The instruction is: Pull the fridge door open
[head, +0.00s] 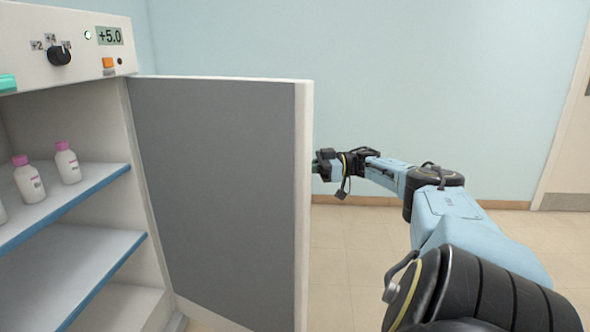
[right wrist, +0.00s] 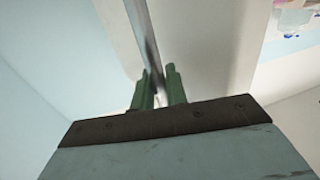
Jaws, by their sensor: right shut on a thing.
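The fridge door (head: 215,180) stands wide open in the head view, swung out to the right of the fridge cabinet (head: 100,75), with its grey inner panel showing. My right gripper (head: 317,166) is at the far side of the door's free edge, partly hidden by it. In the right wrist view, the green fingers of my right gripper (right wrist: 159,88) are closed around the thin metal door handle (right wrist: 150,40), beside the pale outer face of the door. My left gripper is not in view.
White bottles with pink caps (head: 67,163) stand on the upper blue-edged shelf (head: 85,196). A dial (head: 59,56) and a display reading +5.0 (head: 109,36) are on the panel above. The tiled floor (head: 345,250) right of the door is clear, up to the blue wall (head: 420,80).

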